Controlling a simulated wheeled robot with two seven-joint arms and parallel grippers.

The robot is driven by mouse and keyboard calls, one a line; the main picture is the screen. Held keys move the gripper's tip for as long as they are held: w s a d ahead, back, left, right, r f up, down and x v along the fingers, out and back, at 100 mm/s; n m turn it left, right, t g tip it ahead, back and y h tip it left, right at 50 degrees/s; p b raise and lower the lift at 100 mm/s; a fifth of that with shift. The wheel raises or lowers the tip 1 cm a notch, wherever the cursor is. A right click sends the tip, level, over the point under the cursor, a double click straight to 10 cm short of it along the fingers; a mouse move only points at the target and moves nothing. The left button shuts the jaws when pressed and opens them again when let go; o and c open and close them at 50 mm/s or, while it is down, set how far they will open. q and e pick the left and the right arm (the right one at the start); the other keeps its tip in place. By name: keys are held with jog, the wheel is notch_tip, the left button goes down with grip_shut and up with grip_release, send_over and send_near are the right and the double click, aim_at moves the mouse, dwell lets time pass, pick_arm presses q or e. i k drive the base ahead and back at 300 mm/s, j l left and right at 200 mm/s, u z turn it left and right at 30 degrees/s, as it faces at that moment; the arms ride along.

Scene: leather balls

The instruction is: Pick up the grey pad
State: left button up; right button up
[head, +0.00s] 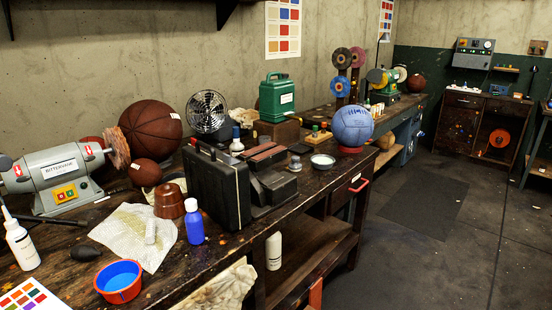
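No thing on the bench stands out clearly as a grey pad. A flat dark grey mat (425,202) lies on the floor to the right of the workbench. A small pale grey-white piece (151,232) stands or lies on the crumpled cloth (125,236) at the front left of the bench; I cannot tell what it is. Neither of my grippers is in view.
The cluttered workbench (235,250) holds a bench grinder (62,180), a black case (215,190), a blue bottle (194,222), a red-rimmed blue bowl (118,281), a brown ball (150,130) and a blue ball (352,126).

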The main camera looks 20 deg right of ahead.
aim_at(295, 167)
jog(key=i+l+u, duration=0.15)
jog(key=l, duration=0.35)
jog(key=i+l+u, duration=0.15)
jog(key=l, duration=0.3)
jog(key=i+l+u, duration=0.15)
jog(key=l, duration=0.4)
jog(key=l+u, duration=0.15)
jog(key=l, duration=0.35)
jog(key=i+l+u, duration=0.1)
jog(key=l, duration=0.35)
jog(key=i+l+u, duration=0.1)
jog(key=l, duration=0.35)
jog(key=i+l+u, duration=0.1)
jog(key=l, duration=0.4)
jog(key=i+l+u, duration=0.1)
jog(key=l, duration=0.35)
jog(key=i, duration=0.1)
